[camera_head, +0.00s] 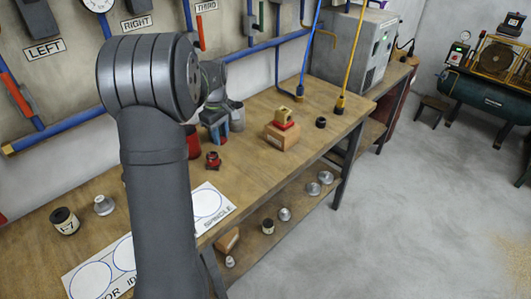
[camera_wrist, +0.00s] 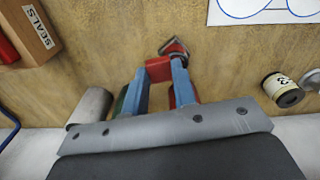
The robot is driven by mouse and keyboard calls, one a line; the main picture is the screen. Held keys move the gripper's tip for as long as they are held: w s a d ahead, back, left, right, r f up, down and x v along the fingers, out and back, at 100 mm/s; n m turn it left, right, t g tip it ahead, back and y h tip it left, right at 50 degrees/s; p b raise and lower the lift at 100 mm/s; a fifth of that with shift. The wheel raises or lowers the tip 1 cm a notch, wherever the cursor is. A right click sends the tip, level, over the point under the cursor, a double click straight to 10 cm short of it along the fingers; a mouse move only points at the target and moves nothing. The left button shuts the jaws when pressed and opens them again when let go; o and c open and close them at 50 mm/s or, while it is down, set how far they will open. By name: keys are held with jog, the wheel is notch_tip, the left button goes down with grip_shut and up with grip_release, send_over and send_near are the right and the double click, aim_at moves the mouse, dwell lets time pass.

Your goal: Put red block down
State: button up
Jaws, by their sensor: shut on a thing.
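In the wrist view, my gripper (camera_wrist: 160,75) has its two blue fingers closed on a red block (camera_wrist: 159,68), held between the tips over the wooden bench (camera_wrist: 220,55). Whether the block touches the bench cannot be told. A red fitting with a metal end (camera_wrist: 175,46) lies just beyond the block. In the head view, my gripper (camera_head: 214,130) is low over the bench (camera_head: 262,160), near the back wall, largely behind my arm. The red block cannot be clearly made out there. The small red fitting (camera_head: 213,160) stands in front of the gripper.
A red cylinder (camera_head: 193,142) and a grey cylinder (camera_head: 236,115) stand close to the gripper. A wooden box (camera_head: 282,138) carries a red and yellow piece. A white sheet with circles (camera_head: 212,207) lies nearer. A labelled cylinder (camera_head: 65,222) stands left. Bench between box and sheet is clear.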

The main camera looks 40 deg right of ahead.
jog(key=s+d+m, duration=0.2)
jog(key=s+d, duration=0.7)
jog(key=d, duration=0.1)
send_over(241, 153)
notch_tip(241, 153, down, 7)
jog(key=shift+s, duration=0.15)
jog(key=shift+f, duration=2.05)
jog(key=shift+f, duration=0.2)
jog(key=o, duration=1)
jog(key=shift+r, duration=0.1)
